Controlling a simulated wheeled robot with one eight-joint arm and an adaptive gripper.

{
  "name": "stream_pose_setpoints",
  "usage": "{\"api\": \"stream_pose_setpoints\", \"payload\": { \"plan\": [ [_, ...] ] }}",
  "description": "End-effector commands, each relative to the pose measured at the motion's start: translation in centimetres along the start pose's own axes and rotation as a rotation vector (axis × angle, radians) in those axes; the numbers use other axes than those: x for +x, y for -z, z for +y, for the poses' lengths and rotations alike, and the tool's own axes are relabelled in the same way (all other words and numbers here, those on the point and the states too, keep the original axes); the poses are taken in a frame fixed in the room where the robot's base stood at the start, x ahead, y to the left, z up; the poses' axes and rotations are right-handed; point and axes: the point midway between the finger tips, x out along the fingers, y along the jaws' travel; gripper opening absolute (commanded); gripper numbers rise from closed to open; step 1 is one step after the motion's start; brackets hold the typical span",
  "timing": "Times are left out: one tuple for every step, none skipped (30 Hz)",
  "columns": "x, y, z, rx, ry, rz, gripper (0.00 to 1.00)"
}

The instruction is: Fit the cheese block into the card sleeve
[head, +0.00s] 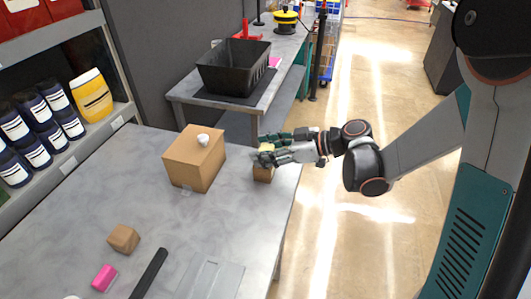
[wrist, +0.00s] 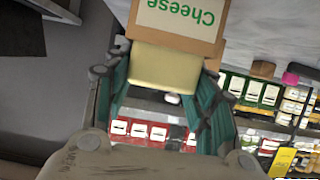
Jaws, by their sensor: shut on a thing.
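The pale yellow cheese block (wrist: 165,70) is between the two green fingers of my gripper (wrist: 163,85), which is shut on it. In the head view my gripper (head: 267,152) comes in from the right, and a little of the block (head: 267,147) shows among the fingers. The brown card sleeve (head: 263,174) stands on the table right below it, near the right edge. In the wrist view the sleeve (wrist: 180,40) carries a white label with green "Cheese" lettering. The block meets the sleeve's near end; I cannot tell how deep it sits inside.
A big cardboard box (head: 192,163) with a small white object (head: 203,139) on top stands left of the sleeve. A small brown block (head: 123,238), a pink block (head: 104,277), a black bar (head: 149,273) and a grey plate (head: 215,279) lie nearer. Table between is clear.

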Motion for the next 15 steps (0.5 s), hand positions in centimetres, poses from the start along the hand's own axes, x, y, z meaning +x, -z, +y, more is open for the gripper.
{"api": "stream_pose_setpoints", "payload": {
  "plan": [
    [-0.03,0.08,-0.01,0.000,0.000,0.001,0.19],
    [-0.04,0.12,-0.01,0.000,0.000,0.001,0.19],
    [-0.05,0.13,-0.02,0.000,0.000,0.001,0.19],
    [-0.05,0.14,-0.02,0.000,0.000,0.001,0.19],
    [-0.05,0.14,-0.02,0.000,0.000,0.001,0.19],
    [-0.04,0.10,-0.02,0.000,0.000,0.001,0.19],
    [-0.01,0.03,-0.02,0.000,0.000,0.001,0.19],
    [0.03,-0.07,-0.02,0.000,0.000,0.001,0.19],
    [0.09,-0.21,-0.01,0.000,0.000,0.001,0.19],
    [0.12,-0.29,-0.01,0.000,0.000,0.001,0.19],
    [0.13,-0.32,-0.01,0.000,0.000,0.000,0.53],
    [0.10,-0.25,-0.02,0.000,0.000,0.000,0.62],
    [0.09,-0.25,-0.02,0.000,0.000,0.000,0.69],
    [0.09,-0.25,-0.01,0.000,0.000,-0.001,0.71],
    [0.09,-0.25,-0.01,0.000,0.000,-0.001,0.71]
  ]
}}
